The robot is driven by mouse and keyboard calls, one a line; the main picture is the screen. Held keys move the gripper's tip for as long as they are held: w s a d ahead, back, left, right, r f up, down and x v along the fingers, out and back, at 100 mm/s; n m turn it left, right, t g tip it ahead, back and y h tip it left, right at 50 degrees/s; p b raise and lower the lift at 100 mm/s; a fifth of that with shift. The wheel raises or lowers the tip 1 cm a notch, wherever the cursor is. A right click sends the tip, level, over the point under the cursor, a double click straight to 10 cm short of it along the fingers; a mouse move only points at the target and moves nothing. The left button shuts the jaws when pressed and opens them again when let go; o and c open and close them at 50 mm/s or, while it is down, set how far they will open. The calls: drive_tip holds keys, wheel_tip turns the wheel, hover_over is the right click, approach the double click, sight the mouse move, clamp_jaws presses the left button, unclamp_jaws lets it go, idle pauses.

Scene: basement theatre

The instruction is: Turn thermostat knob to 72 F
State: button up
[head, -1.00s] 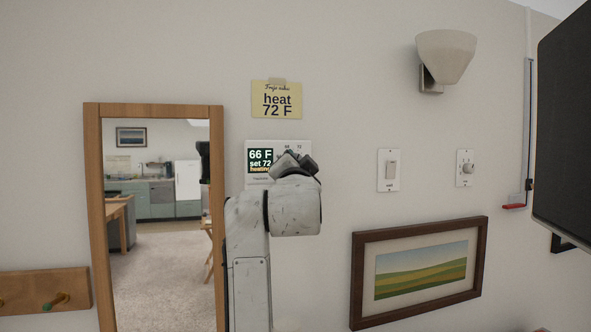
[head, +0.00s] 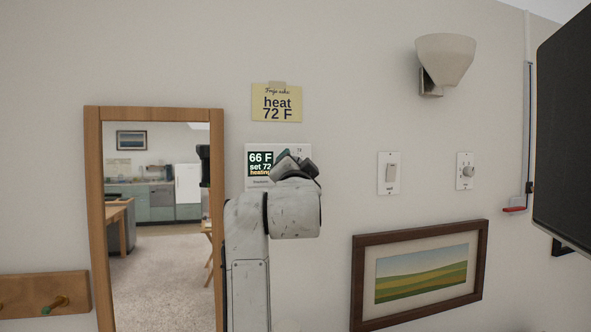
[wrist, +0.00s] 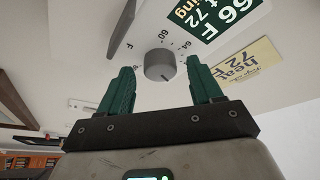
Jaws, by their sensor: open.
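The white thermostat (head: 257,184) is on the wall, its right part hidden behind my arm in the head view. Its screen (head: 260,163) reads 66 F, set 72, heating. The grey round knob (wrist: 159,65) shows in the wrist view, with 60 and 64 among the dial marks around it. My gripper (wrist: 161,84) is open, its two green fingers apart, one on each side below the knob, not closed on it. In the head view my gripper (head: 296,163) is in front of the thermostat's right side. A yellow note (head: 276,102) above reads heat 72 F.
A mirror or framed opening (head: 92,200) stands left of the thermostat. A light switch (head: 389,173), a dimmer (head: 465,171), a wall lamp (head: 444,62) and a framed picture (head: 360,285) are to the right. A dark panel (head: 565,130) fills the right edge.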

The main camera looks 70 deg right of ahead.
drive_tip(key=b+v, duration=0.3)
drive_tip(key=v, duration=0.7)
drive_tip(key=shift+a+f, duration=0.15)
drive_tip(key=shift+a, duration=0.2)
drive_tip(key=shift+s, duration=0.15)
